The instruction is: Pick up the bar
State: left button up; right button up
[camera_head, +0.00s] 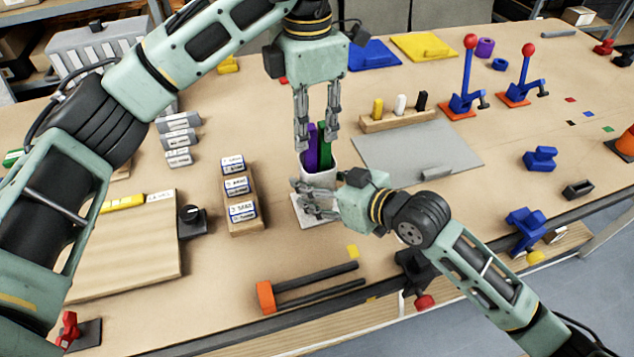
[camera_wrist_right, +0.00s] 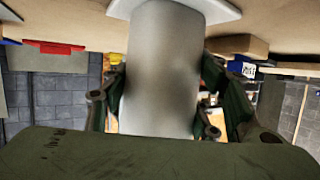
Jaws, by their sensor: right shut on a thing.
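A purple bar (camera_head: 312,147) and a green bar (camera_head: 324,145) stand in a white cup (camera_head: 318,172), their upper ends above its rim. My left gripper (camera_head: 317,138) points straight down over the cup. Its fingers are apart, with the bar tops between or just behind them; I cannot tell whether they touch. My right gripper (camera_head: 308,198) is shut around the cup from the right, low on its side. In the right wrist view the cup (camera_wrist_right: 160,75) fills the middle, between the fingers (camera_wrist_right: 162,108). The cup's base is partly hidden by my right gripper in the head view.
A wooden block with labelled boxes (camera_head: 238,187) stands left of the cup. A grey plate (camera_head: 400,155) and a peg rack (camera_head: 400,122) lie to the right. An orange-ended clamp (camera_head: 266,296) lies near the front edge. Blue red-knobbed levers (camera_head: 467,80) stand at the back right.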

pick_arm(q)
jog(key=shift+o, duration=1)
jog(key=shift+d+r+h, duration=0.15)
jog(key=shift+h, duration=0.15)
jog(key=r+h, duration=0.1)
jog(key=h, duration=0.1)
jog(key=d+r+m+h, duration=0.1)
jog(key=h, duration=0.2)
jog(key=shift+d+r+m+g+h, duration=0.3)
jog(key=shift+d+r+m+g, duration=0.05)
jog(key=shift+r+m+g, duration=0.05)
jog(key=a+r+m+t+h, duration=0.1)
jog(key=a+r+m+h, duration=0.1)
jog(key=a+r+h, duration=0.5)
jog(key=s+a+f+n+t+h, duration=0.1)
jog(key=s+a+f+t+h, duration=0.2)
jog(key=f, duration=0.4)
jog(key=s+a+f+n+t+h, duration=0.1)
jog(key=a+f+t, duration=0.1)
jog(key=a+f, duration=0.4)
send_over(311, 170)
jog(key=a, duration=0.2)
jog(key=shift+w+d+f+t, duration=0.1)
jog(key=shift+w+f+t, duration=0.05)
jog(key=shift+f, duration=0.4)
jog(key=shift+w+d+f+t, duration=0.1)
jog(key=shift+w+f+t, duration=0.05)
jog(key=shift+f, duration=0.35)
